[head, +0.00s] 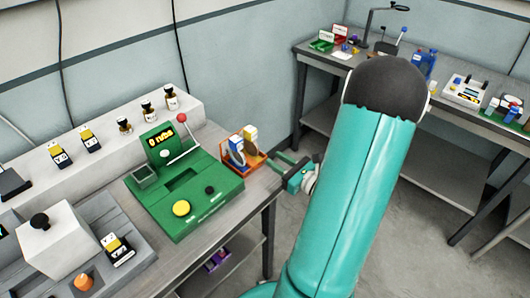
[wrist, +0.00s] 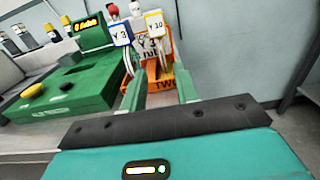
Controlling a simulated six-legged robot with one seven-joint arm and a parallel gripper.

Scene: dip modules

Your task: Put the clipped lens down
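Two upright lens-like pieces stand in an orange tray (head: 258,159) at the table's right end. One has a blue-framed tag reading Y 3 (wrist: 122,33), the other a yellow-framed tag reading Y 10 (wrist: 154,25). I cannot tell which is the clipped lens. The tray's orange wall also shows in the wrist view (wrist: 163,86). My gripper (head: 277,164) is just right of the tray, pointing at it. In the wrist view its two green fingers (wrist: 160,88) are apart with nothing seen held between them. The tray and both pieces lie beyond the fingertips.
A green machine (head: 200,200) with a lit display, a yellow button and a red-knobbed lever stands left of the tray. A pale ledge (head: 105,125) behind carries small bottles and yellow-black blocks. A second bench (head: 330,60) holds other items at the back right.

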